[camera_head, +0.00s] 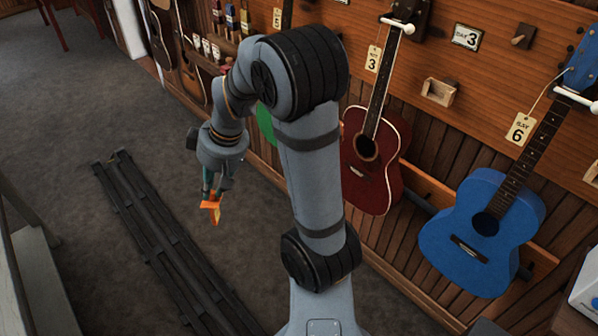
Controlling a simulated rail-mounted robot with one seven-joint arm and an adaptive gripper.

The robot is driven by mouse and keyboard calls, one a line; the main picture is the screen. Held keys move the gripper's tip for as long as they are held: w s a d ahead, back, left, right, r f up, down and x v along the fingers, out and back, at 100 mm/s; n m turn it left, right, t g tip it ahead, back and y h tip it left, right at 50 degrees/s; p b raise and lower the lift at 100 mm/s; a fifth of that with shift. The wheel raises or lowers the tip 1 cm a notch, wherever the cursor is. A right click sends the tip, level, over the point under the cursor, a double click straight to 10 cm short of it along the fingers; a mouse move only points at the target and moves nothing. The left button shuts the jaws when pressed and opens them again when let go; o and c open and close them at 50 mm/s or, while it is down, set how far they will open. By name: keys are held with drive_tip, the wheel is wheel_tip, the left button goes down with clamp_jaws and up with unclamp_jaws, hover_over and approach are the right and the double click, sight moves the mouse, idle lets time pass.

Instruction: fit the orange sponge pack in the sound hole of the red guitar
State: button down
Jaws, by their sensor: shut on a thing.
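The red guitar (373,172) hangs on the wooden wall, right of my arm's upper link, which hides part of its left edge. Its round dark sound hole (366,147) shows. My gripper (210,196) is left of the guitar and points down over the floor. It is shut on the orange sponge pack (213,209), whose lower part sticks out below the fingertips. The pack is apart from the guitar. My arm stands between them in the picture.
A blue guitar (484,228) hangs to the right, and a green instrument (266,124) is mostly hidden behind my arm. Shelves with bottles (231,18) are at the upper left. A dark rail (165,235) runs along the floor. The carpet at left is largely clear.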

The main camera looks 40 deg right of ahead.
drive_tip(key=s+d+f+n+g+h+b, duration=0.1)
drive_tip(key=d+f+n+g+h+b, duration=0.2)
drive_tip(key=d, duration=1.3)
drive_tip(key=s+d+f+n+g+h+b, duration=0.2)
drive_tip(key=d+f+n+h, duration=0.5)
drive_tip(key=d+n, duration=0.6)
drive_tip(key=s+d+f+n+g+h+b, duration=0.2)
drive_tip(key=d+f+n+g+h+b, duration=0.2)
drive_tip(key=d, duration=1.5)
drive_tip(key=shift+f+n+h+b, duration=0.3)
drive_tip(key=shift+f+n+h, duration=0.3)
drive_tip(key=shift+f+n, duration=1.3)
drive_tip(key=shift+s+d+r+n, duration=0.1)
drive_tip(key=shift+d+r+n, duration=0.05)
drive_tip(key=shift+r+n, duration=0.3)
drive_tip(key=c, duration=1.6)
unclamp_jaws()
drive_tip(key=shift+o, duration=1.3)
